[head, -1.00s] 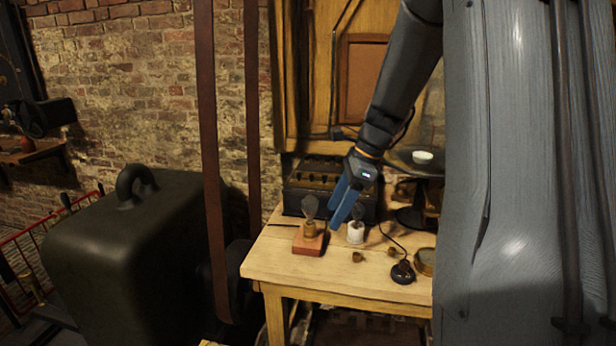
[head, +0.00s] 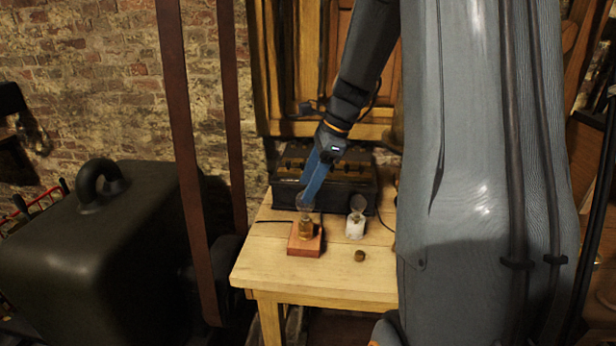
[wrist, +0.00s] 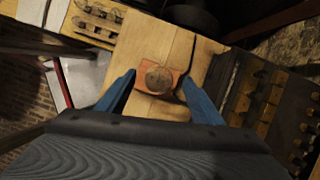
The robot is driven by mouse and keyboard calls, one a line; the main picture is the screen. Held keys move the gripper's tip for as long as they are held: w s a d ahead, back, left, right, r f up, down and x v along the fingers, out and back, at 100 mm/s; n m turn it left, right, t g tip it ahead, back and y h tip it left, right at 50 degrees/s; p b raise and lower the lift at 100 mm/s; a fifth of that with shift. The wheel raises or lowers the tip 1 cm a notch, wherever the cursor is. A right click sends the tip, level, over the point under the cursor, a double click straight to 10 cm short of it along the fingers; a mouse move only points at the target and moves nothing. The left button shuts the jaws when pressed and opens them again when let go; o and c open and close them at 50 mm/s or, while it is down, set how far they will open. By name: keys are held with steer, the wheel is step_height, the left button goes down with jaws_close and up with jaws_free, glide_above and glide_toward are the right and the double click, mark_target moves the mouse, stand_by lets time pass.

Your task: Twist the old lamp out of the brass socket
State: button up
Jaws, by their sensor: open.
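The old lamp (head: 305,202) is a dull glass bulb standing upright in the brass socket (head: 306,229). The socket sits on a reddish wooden block (head: 305,245) on the table. My gripper (head: 309,196) is open, its blue fingers pointing down at the lamp from above. In the wrist view the lamp (wrist: 158,78) shows as a round disc ahead of and between the spread fingertips of my gripper (wrist: 157,82). The socket is hidden under the lamp there. I cannot tell whether a finger touches the glass.
A second bulb (head: 358,203) stands in a white holder (head: 355,227) to the right on the wooden table (head: 290,276). A small brass cap (head: 360,256) lies in front of it. A dark battery box (head: 345,190) stands behind. The table's front left is clear.

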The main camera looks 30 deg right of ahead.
mark_target(302, 213)
steer(key=x, duration=0.6)
steer(key=shift+a+f+p, duration=0.1)
steer(key=shift+f+p, duration=0.25)
steer(key=shift+p, duration=0.05)
steer(key=c, duration=1.2)
steer(key=n, duration=0.1)
steer(key=n+g+p, duration=0.1)
steer(key=n, duration=0.1)
steer(key=n+g+p, duration=0.1)
steer(key=n, duration=0.1)
steer(key=shift+s, duration=0.25)
steer(key=shift+s+n+g, duration=0.1)
steer(key=shift+n+g, duration=0.2)
steer(key=shift+n, duration=0.4)
steer(key=n+g+p, duration=0.1)
steer(key=n, duration=0.1)
steer(key=shift+s+n, duration=0.15)
steer(key=shift+n, duration=0.25)
steer(key=n, duration=0.2)
steer(key=n+g+p, duration=0.1)
steer(key=shift+s+n+h, duration=0.25)
steer(key=shift+n+h, duration=0.05)
steer(key=shift+h, duration=0.1)
